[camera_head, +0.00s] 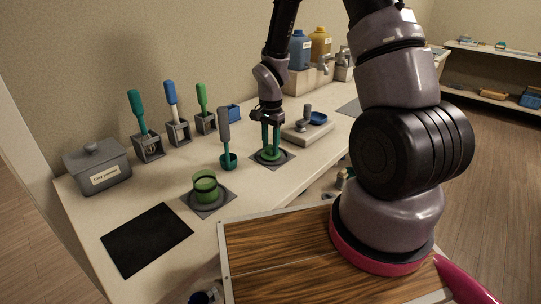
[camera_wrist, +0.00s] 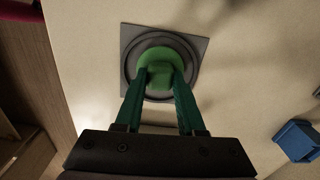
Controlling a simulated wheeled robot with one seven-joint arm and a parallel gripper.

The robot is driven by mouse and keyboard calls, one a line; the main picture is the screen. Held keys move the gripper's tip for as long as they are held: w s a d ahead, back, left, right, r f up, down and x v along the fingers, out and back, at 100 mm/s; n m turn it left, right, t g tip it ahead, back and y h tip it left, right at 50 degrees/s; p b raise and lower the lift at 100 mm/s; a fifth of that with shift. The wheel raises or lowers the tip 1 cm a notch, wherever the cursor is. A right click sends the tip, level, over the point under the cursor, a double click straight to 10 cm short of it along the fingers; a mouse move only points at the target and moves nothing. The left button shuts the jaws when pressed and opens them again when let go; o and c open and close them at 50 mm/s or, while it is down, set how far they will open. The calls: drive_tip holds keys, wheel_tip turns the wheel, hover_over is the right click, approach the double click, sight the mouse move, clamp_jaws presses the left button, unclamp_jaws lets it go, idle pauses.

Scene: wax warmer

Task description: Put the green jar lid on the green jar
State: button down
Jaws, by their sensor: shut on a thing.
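The green jar (camera_head: 206,188) is an open, see-through green cup with green contents, standing on a round grey dish on a square grey pad at the front left of the bench. My gripper (camera_head: 271,150) points down over another pad, to the right of and beyond the jar. Its green fingers are shut on the green jar lid (camera_wrist: 158,55). In the wrist view my gripper (camera_wrist: 161,80) has the lid between its fingertips, over a round grey dish (camera_wrist: 133,62). I cannot tell whether the lid touches the dish. In the head view the fingers mostly hide the lid.
A teal scoop with a grey handle (camera_head: 224,135) stands upright between jar and gripper. A grey lidded box (camera_head: 97,168), several tools in holders (camera_head: 178,130) and a blue box (camera_head: 234,113) stand behind. A black mat (camera_head: 146,238) lies front left. A scale (camera_head: 308,132) is right of my gripper.

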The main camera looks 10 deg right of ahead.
drive_tip(key=shift+r, duration=0.15)
drive_tip(key=shift+r, duration=1.6)
